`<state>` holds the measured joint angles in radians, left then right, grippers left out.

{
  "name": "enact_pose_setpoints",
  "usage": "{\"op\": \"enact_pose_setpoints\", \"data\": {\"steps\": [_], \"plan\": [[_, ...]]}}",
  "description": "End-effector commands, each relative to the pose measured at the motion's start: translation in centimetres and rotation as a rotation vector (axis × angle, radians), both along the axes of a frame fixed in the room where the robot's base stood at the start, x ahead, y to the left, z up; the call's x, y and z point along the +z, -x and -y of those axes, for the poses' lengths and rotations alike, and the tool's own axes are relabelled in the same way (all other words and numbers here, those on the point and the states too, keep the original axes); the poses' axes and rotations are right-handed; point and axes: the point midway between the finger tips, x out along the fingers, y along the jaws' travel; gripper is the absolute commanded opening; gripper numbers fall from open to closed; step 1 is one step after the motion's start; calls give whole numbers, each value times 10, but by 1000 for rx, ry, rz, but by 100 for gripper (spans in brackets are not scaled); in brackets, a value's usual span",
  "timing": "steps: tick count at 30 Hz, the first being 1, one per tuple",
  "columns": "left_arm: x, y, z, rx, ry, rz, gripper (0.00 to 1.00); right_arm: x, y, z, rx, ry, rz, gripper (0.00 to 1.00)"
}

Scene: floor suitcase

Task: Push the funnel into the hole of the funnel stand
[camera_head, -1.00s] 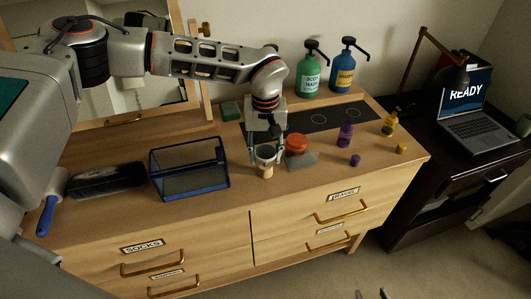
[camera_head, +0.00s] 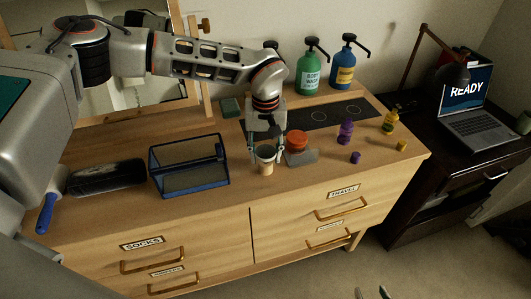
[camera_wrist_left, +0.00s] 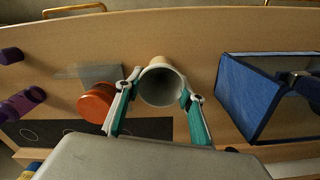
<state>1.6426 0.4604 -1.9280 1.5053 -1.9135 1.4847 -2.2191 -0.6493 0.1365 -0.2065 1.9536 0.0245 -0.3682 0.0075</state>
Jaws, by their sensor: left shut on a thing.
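My left gripper (camera_head: 266,145) is above the front middle of the dresser top, with its fingers shut on the sides of the funnel (camera_head: 265,152). The funnel is a pale, round, open-topped piece. In the left wrist view the funnel's mouth (camera_wrist_left: 160,84) lies between the two teal-padded fingers (camera_wrist_left: 157,98). A tan, upright piece (camera_head: 266,168) shows directly below the funnel; I cannot tell whether it is the funnel's lower part or the stand. No hole is visible. Two fingertips of my right gripper (camera_head: 371,293) show apart at the bottom edge, with nothing between them.
An orange-lidded jar (camera_head: 297,141) and a grey plate (camera_head: 306,157) are close right of the funnel. A blue-framed mesh box (camera_head: 190,187) stands to the left. Purple and yellow bottles stand farther right. Pump bottles (camera_head: 311,74) stand behind. The dresser's front edge is near.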

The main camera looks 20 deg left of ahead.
Motion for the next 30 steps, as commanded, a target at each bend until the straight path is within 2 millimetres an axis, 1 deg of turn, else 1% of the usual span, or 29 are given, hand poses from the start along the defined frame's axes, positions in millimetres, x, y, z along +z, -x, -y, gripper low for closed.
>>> {"op": "enact_pose_setpoints", "data": {"steps": [1,3,12,16,20,27,30], "plan": [[0,0,0,0,0,0,44,0,0,0,0,0,0,40],[0,0,0,0,0,0,58,0,0,0,0,0,0,40],[0,0,0,0,0,0,58,0,0,1,0,2,0,40],[6,-1,0,0,1,1,58,0,0,1,0,2,0,40],[25,-1,0,0,2,4,58,0,0,1,0,2,0,40],[75,-1,0,0,1,4,58,0,0,0,0,0,0,40],[92,0,0,1,1,3,58,0,0,0,0,0,0,40]]}}
